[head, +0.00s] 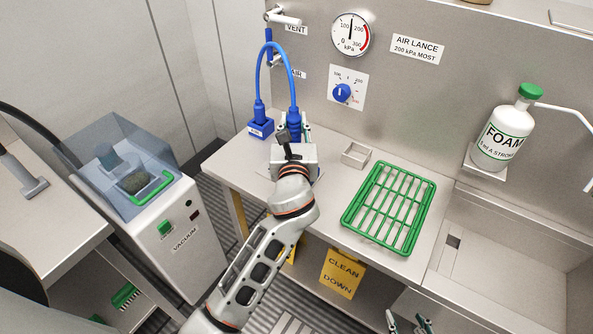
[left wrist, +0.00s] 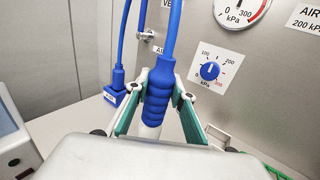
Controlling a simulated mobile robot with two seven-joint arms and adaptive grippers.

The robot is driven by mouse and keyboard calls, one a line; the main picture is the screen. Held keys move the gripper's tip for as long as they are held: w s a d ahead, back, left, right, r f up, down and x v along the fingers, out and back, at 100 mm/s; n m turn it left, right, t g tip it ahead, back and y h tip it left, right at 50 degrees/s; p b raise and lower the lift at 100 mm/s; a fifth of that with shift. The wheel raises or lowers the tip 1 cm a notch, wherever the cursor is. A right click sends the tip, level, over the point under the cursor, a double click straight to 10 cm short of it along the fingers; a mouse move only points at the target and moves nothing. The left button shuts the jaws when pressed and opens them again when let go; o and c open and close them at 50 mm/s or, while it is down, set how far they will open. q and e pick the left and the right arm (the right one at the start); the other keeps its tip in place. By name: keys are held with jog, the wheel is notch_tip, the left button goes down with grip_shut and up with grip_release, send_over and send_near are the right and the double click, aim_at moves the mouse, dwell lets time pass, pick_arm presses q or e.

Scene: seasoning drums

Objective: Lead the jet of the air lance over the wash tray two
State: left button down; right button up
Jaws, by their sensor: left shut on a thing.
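My left gripper (head: 294,128) is shut on the blue ribbed grip of the air lance (left wrist: 157,95), above the left part of the bench. A blue hose (head: 277,45) arches from the lance to a blue fitting (head: 259,112) standing in a blue block. My right gripper (head: 408,324) shows at the bottom edge, fingers apart.
A small metal box (head: 356,154) sits between the lance and the green tray. A pressure gauge (head: 350,34) and blue knob (head: 342,93) are on the back wall. A vacuum machine (head: 150,215) stands left.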

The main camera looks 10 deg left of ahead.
pick_arm(q)
jog(key=shift+a+r, duration=0.15)
jog(key=shift+a, duration=0.25)
jog(key=shift+s+a, duration=0.2)
jog(key=shift+a, duration=0.35)
jog(key=shift+s+a, duration=0.3)
jog(key=shift+a, duration=0.55)
jog(key=shift+s+a, duration=0.25)
jog(key=shift+a, duration=0.55)
jog(key=shift+s+d, duration=0.35)
jog(key=shift+d, duration=0.4)
jog(key=shift+s+d, duration=0.35)
jog(key=shift+d, duration=0.45)
jog(key=shift+s+d, duration=0.35)
jog(key=shift+d, duration=0.4)
dwell(1.2)
